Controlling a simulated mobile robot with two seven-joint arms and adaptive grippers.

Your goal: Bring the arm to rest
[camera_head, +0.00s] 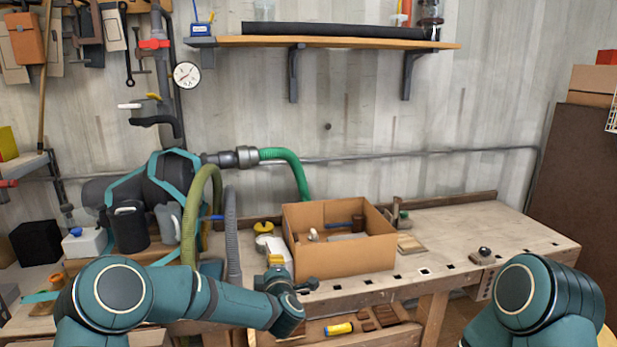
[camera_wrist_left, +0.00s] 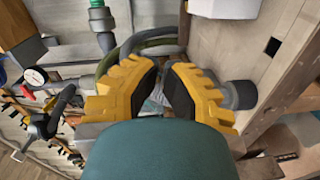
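My left arm comes in from the left, and its gripper (camera_head: 277,268) is in front of the workbench, near the front side of the cardboard box. In the left wrist view the yellow fingers (camera_wrist_left: 160,88) with black pads stand apart, with the background showing between them and nothing held. My right arm (camera_head: 537,300) shows only as a teal joint at the lower right; its gripper is out of view.
An open cardboard box (camera_head: 345,262) with several tools stands on the wooden workbench (camera_head: 455,236). Green and grey hoses (camera_head: 232,235) hang just left of it. A shelf below the bench holds a yellow cylinder (camera_head: 339,328). The bench's right part is mostly clear.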

